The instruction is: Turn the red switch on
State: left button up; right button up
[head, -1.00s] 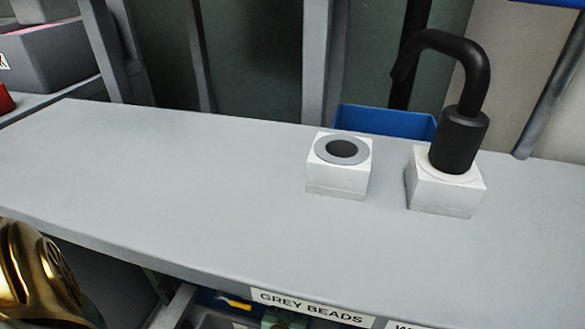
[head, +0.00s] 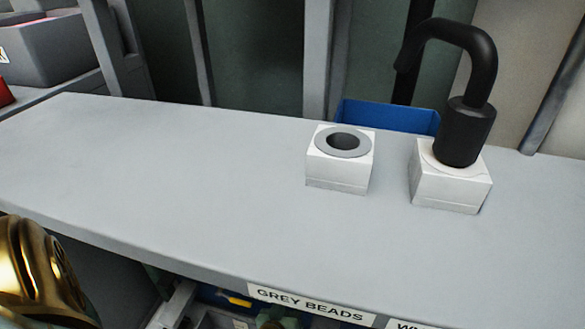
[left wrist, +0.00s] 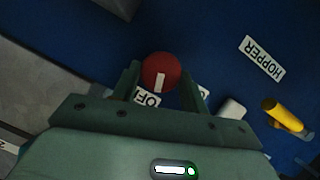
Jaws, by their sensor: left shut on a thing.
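The red switch (left wrist: 160,68) is a round red knob with a white bar mark, seen in the left wrist view. It sits on a dark blue panel (left wrist: 215,35). My left gripper (left wrist: 159,80) has its green fingers on either side of the knob and is shut on it. The gripper hides the rest of that label. The switch does not show in the head view. My right gripper is in neither view.
A "HOPPER" label (left wrist: 262,58) and a yellow cylindrical part (left wrist: 284,114) are right of the knob. In the head view, two white blocks (head: 338,172) (head: 449,190) stand on a grey shelf (head: 200,190); the right one carries a black bent pipe (head: 470,130).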

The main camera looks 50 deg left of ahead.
pick_arm(q)
jog(key=shift+s+a+f+n+t+h+b, duration=0.1)
jog(key=shift+f+n+t+h+b, duration=0.35)
jog(key=shift+n, duration=1.1)
jog(key=shift+s+a+r+n+t+h+b, duration=0.1)
jog(key=shift+n+t+h, duration=0.4)
jog(key=shift+n+t, duration=0.85)
jog(key=shift+s+a+f+n+t+h+b, duration=0.15)
jog(key=shift+n+t+h, duration=0.35)
jog(key=shift+n, duration=1.3)
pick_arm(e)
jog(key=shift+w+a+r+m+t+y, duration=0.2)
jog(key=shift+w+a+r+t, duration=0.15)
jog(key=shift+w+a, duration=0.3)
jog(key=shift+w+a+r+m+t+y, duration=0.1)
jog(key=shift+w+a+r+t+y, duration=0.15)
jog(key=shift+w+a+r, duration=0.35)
pick_arm(q)
jog(key=shift+d, duration=0.1)
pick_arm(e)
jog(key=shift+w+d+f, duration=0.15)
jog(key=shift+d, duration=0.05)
pick_arm(q)
jog(key=o, duration=0.9)
jog(key=shift+w, duration=0.1)
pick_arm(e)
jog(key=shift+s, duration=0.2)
